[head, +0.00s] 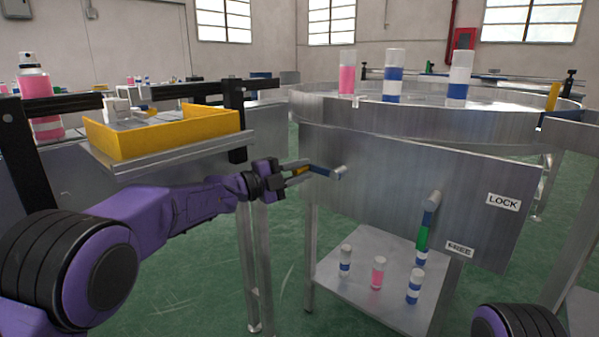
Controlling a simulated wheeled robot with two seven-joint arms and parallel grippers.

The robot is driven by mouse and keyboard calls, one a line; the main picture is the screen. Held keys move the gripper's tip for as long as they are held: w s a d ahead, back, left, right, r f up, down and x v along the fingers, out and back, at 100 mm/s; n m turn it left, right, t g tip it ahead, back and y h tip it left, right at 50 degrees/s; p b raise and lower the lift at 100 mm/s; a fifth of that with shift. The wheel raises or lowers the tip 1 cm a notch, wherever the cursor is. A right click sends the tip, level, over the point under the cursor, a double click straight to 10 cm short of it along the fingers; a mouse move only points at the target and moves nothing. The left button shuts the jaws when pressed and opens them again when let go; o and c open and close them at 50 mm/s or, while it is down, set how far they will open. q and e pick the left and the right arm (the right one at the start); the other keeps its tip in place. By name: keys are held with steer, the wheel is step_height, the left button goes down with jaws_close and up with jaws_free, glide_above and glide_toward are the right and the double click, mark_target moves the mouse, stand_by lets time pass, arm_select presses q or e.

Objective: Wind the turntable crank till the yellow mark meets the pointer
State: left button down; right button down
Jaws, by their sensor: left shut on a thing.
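The round metal turntable (400,118) stands at center right with several cans on its top. The crank (322,171), a short blue arm with a grey hub, sits on the grey front panel below it. My left gripper (298,174) is shut on the crank's orange-brown handle, which shows between the fingers. A yellow upright piece (552,97) shows at the turntable's right edge; I cannot tell whether it is the mark or the pointer. A lever with a green grip (422,237) hangs down, nearer the FREE label than the LOCK label. My right gripper is out of view.
A yellow-walled tray (165,136) stands at left above my left forearm. A pink spray can (36,95) is at the far left. A low shelf (345,297) holds several small cans under the panel. Green floor is open between the tray stand and the shelf.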

arm_select(q)
steer(key=shift+r, duration=0.3)
steer(key=c, duration=1.2)
jaws_free()
steer(key=shift+c, duration=0.2)
steer(key=shift+o, duration=1)
steer(key=shift+f, duration=0.2)
steer(key=shift+f, duration=0.1)
steer(key=r+b+v, duration=0.1)
steer(key=b+v, duration=0.4)
steer(key=v, duration=0.5)
steer(key=shift+a+f, duration=0.2)
steer(key=shift+f, duration=0.25)
